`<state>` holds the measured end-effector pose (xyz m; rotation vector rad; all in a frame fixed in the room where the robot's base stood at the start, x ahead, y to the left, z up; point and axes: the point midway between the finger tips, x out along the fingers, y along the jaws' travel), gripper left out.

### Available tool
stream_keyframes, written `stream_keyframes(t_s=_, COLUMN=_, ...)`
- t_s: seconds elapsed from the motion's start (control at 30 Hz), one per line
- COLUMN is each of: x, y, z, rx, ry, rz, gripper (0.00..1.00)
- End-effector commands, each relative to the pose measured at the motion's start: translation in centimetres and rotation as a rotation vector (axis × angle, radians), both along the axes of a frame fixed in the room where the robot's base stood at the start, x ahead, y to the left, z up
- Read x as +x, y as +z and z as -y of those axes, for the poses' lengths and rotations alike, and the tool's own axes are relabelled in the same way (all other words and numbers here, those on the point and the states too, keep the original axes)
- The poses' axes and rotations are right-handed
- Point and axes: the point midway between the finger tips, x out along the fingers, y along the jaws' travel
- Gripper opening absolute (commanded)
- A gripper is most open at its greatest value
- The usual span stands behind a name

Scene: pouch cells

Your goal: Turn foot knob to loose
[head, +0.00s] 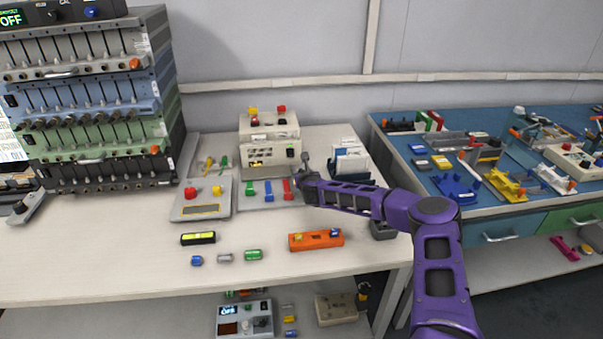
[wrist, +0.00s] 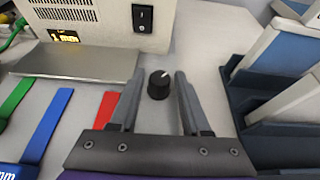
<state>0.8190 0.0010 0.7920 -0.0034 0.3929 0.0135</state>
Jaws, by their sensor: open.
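A small round black knob (wrist: 157,86) with a white pointer line stands on the pale surface in the wrist view. Its pointer faces up and to the right; I see no readable label beside it. My gripper (wrist: 159,76) is open, with one finger on each side of the knob. Whether either finger touches it I cannot tell. In the head view my gripper (head: 303,165) is at the right front of a beige two-tier machine (head: 268,153), and the knob cannot be made out there.
The machine has a black rocker switch (wrist: 143,17) and a small lit display (wrist: 64,36). A grey plate (wrist: 80,63) juts out below it. Green, blue and red (wrist: 106,107) strips lie to the left. A dark rack (wrist: 262,112) holding upright pale panels stands close on the right.

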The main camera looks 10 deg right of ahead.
Motion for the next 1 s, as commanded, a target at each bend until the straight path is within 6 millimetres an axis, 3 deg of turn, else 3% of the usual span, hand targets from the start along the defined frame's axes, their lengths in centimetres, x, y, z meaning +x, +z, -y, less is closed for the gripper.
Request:
stream_keyframes(t_s=0.2, x=1.11, y=-0.54, z=0.01, rx=0.001, ry=-0.001, rz=-0.001, gripper=0.47)
stream_keyframes(t_s=0.5, x=1.24, y=-0.56, z=0.02, rx=0.001, ry=-0.001, rz=-0.001, gripper=0.47)
stream_keyframes(t_s=0.53, x=1.24, y=-0.56, z=0.02, rx=0.001, ry=-0.001, rz=0.000, gripper=0.45)
stream_keyframes(t_s=0.8, x=1.24, y=-0.54, z=0.03, rx=0.001, ry=-0.001, rz=0.000, gripper=0.00)
stream_keyframes(t_s=1.0, x=1.26, y=-0.62, z=0.08, rx=0.000, ry=0.005, rz=0.000, gripper=0.00)
